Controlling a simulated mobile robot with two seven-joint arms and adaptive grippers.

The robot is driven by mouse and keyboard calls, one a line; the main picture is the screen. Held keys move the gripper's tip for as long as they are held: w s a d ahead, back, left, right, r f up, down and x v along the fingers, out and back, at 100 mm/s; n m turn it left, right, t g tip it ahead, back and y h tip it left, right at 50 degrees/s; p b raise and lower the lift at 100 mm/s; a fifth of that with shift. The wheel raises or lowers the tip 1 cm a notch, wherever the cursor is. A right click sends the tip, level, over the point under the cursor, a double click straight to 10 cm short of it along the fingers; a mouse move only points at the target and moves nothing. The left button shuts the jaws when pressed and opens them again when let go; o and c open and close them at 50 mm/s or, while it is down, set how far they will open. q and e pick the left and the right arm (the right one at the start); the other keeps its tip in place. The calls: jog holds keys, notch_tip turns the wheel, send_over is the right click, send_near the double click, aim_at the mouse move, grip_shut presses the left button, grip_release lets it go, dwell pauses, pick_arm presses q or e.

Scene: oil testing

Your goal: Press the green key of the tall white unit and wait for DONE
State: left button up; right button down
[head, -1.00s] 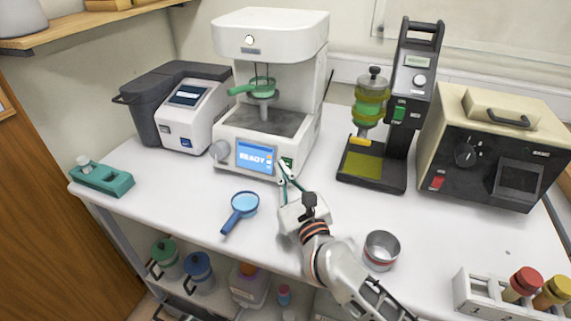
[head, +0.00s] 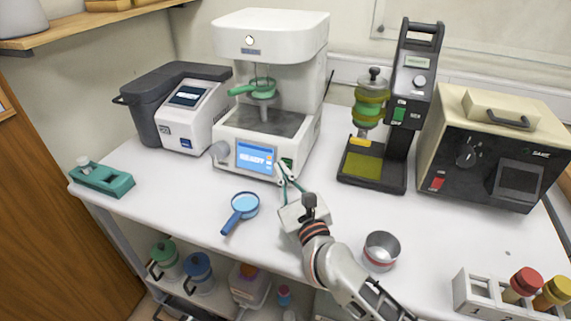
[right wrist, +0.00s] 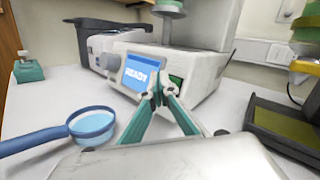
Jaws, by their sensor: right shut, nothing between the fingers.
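The tall white unit (head: 270,60) stands at the back of the bench with a green-handled cup inside it. Its blue screen (head: 256,157) reads READY; the screen also reads READY in the right wrist view (right wrist: 141,76). The green key (head: 287,164) is to the right of the screen. It also shows in the right wrist view (right wrist: 175,83). My right gripper (head: 281,166) is shut and empty, its tips close in front of the unit's face near the key. I cannot tell whether they touch it. My left gripper is not in view.
A magnifying glass (head: 243,207) lies left of my right gripper, and a metal cup (head: 381,250) stands to its right. A black stand (head: 408,90) and a beige-black box (head: 495,145) are at the right. A grey-white device (head: 188,110) is at the left.

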jog(key=shift+w, duration=0.1)
jog(key=shift+w+d+f, duration=0.1)
jog(key=shift+w+d, duration=0.05)
jog(key=shift+w, duration=0.15)
jog(key=shift+w+d+f, duration=0.1)
jog(key=shift+w+d, duration=0.1)
jog(key=shift+w, duration=0.2)
dwell(0.9)
jog(key=shift+s+a, duration=0.1)
jog(key=shift+s, duration=0.05)
jog(key=shift+s+a+r+p, duration=0.1)
jog(key=shift+s+a+p, duration=0.1)
jog(key=shift+s, duration=0.15)
jog(key=shift+s+a+r+p, duration=0.1)
jog(key=shift+s+p, duration=0.05)
jog(key=shift+s, duration=0.15)
jog(key=shift+s+a+r+p, duration=0.15)
jog(key=shift+s+p, duration=0.05)
jog(key=shift+s, duration=0.2)
jog(key=shift+s+a+r+p, duration=0.1)
jog(key=shift+s+a+p, duration=0.1)
jog(key=shift+s, duration=0.2)
jog(key=s, duration=0.2)
jog(key=s+a+p, duration=0.1)
jog(key=shift+r, duration=0.4)
